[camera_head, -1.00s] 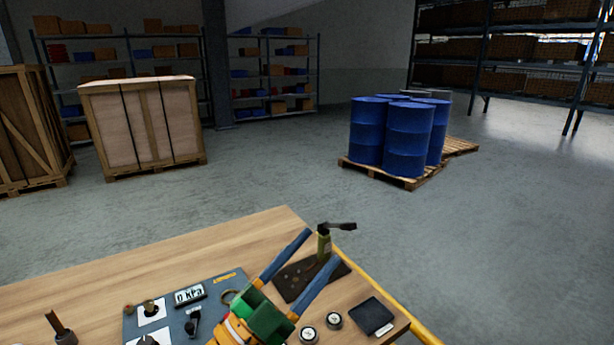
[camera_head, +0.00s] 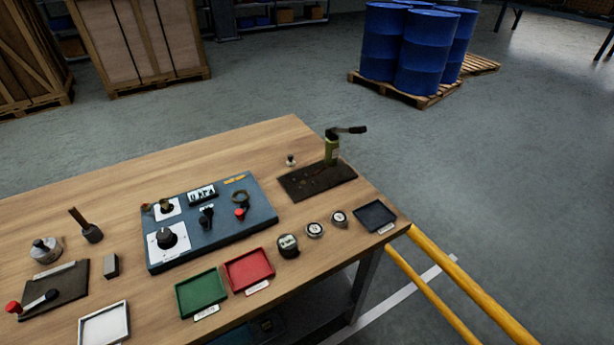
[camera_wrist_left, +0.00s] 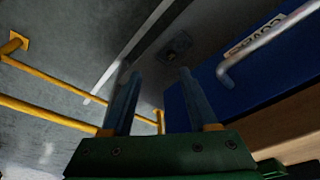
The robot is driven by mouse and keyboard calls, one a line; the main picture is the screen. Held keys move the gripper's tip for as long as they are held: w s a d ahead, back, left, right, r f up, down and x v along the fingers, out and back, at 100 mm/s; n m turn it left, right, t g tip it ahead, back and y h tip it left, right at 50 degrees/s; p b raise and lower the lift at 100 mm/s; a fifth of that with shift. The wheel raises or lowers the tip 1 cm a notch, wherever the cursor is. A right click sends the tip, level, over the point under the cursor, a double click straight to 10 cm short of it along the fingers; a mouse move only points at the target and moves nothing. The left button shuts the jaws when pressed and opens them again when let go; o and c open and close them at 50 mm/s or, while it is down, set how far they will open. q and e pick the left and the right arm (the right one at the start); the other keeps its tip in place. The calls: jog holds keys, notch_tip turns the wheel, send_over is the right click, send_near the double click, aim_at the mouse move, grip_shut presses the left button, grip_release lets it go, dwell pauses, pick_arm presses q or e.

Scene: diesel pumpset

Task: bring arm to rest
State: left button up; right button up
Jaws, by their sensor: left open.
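My left gripper (camera_wrist_left: 160,92) shows in the left wrist view, with two blue fingers apart and nothing between them. It is not in the head view. It points past a blue panel (camera_wrist_left: 228,85) with a pale bar handle, beside yellow rails (camera_wrist_left: 62,100) and the grey floor. My right gripper is in neither view. In the head view the wooden workbench (camera_head: 110,172) has no arm over it.
On the bench are a blue control panel (camera_head: 240,228), a dark plate (camera_head: 310,190) with a green lever device (camera_head: 332,150), a green tray (camera_head: 201,293) and a red tray (camera_head: 249,269). Yellow rails (camera_head: 455,275) run beside the bench's right end. Blue drums (camera_head: 425,55) stand beyond open floor.

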pick_arm(q)
jog(key=s+f+b, duration=0.2)
jog(key=s+f, duration=0.2)
jog(key=f, duration=0.4)
jog(key=s+a+f+g+b, duration=0.1)
jog(key=s+f+b, duration=0.1)
jog(key=s+f, duration=0.3)
jog(key=s+a+f+b, duration=0.1)
jog(key=s+f, duration=0.4)
jog(key=f, duration=0.6)
jog(key=shift+s+a+f+g+b, duration=0.2)
jog(key=shift+f+g+b, duration=0.2)
jog(key=shift+b, duration=0.35)
